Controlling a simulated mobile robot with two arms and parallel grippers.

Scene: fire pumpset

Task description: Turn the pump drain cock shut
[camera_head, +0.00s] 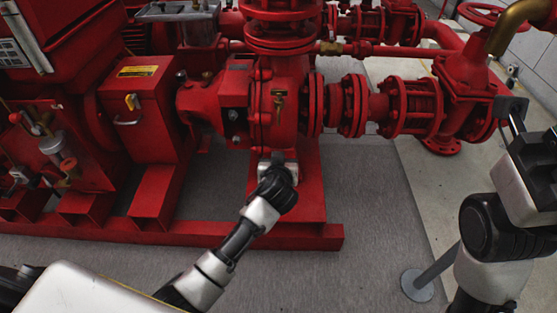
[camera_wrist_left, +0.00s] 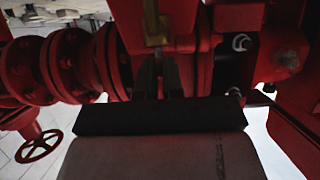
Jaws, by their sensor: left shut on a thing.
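My left gripper (camera_head: 277,160) is at the low front of the casing, shut on the pump drain cock. The gripper hides the cock in the head view, so its handle angle cannot be told. In the left wrist view my gripper (camera_wrist_left: 160,112) fills the lower middle, close against the casing. A brass part (camera_wrist_left: 155,25) shows above it. My right gripper (camera_head: 512,108) is raised at the right, away from the casing; its jaws are unclear.
Red flanged pipework (camera_head: 410,105) runs right from the pump to a valve with a red handwheel (camera_head: 483,14). A brass pipe (camera_head: 508,28) is at the top right. The red base frame (camera_head: 200,232) lies low in front. The grey floor (camera_head: 365,215) right of it is clear.

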